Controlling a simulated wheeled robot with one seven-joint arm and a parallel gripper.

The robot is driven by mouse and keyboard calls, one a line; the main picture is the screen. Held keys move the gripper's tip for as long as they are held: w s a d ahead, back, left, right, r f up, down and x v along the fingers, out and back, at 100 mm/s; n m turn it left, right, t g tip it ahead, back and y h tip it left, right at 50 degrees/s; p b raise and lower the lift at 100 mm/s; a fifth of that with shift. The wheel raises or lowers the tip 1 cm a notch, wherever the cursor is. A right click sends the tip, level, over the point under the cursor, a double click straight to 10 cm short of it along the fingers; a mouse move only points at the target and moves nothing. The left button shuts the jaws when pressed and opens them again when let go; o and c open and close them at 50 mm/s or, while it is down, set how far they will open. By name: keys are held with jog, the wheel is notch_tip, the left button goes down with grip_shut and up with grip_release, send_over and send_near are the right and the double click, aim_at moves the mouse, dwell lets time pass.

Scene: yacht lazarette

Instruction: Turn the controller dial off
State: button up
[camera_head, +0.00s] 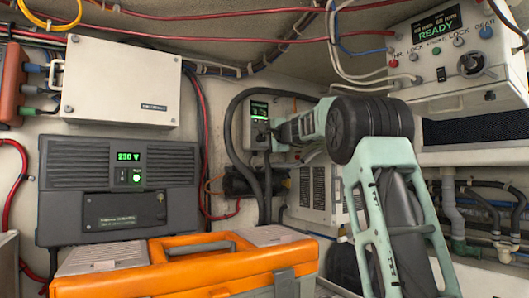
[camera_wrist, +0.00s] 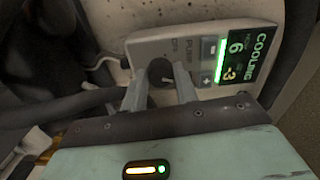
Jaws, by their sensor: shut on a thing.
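The controller (camera_wrist: 150,47) is a small light-grey wall box with a lit green display (camera_wrist: 240,58) that reads "COOLING", with the digits 6 and 3 below. Its dark round dial (camera_wrist: 160,70) sits between my gripper's fingers in the wrist view, with a pale pointer mark on it. My gripper (camera_wrist: 160,88) is shut on the dial, one finger on each side. In the head view the controller (camera_head: 258,111) is on the back wall, and my gripper (camera_head: 275,134) reaches it from the right. The dial is hidden there.
A black 230 V unit (camera_head: 75,190) and a white box (camera_head: 120,60) are on the wall at left. An orange toolbox (camera_head: 190,278) stands in front. A "READY" panel (camera_head: 420,65) hangs upper right. Black hoses (camera_head: 236,135) run beside the controller.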

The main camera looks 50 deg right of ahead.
jog(key=n+b, duration=0.4)
jog(key=shift+f+n+b, duration=0.35)
jog(key=shift+f+n, duration=0.05)
jog(key=n+b, duration=0.3)
jog(key=n, duration=0.1)
jog(key=n+b, duration=0.2)
jog(key=n, duration=0.3)
jog(key=shift+d, duration=0.15)
jog(key=shift+r+n+b, duration=0.1)
jog(key=shift+n+b, duration=0.5)
jog(key=shift+n, duration=1.2)
jog(key=o, duration=1)
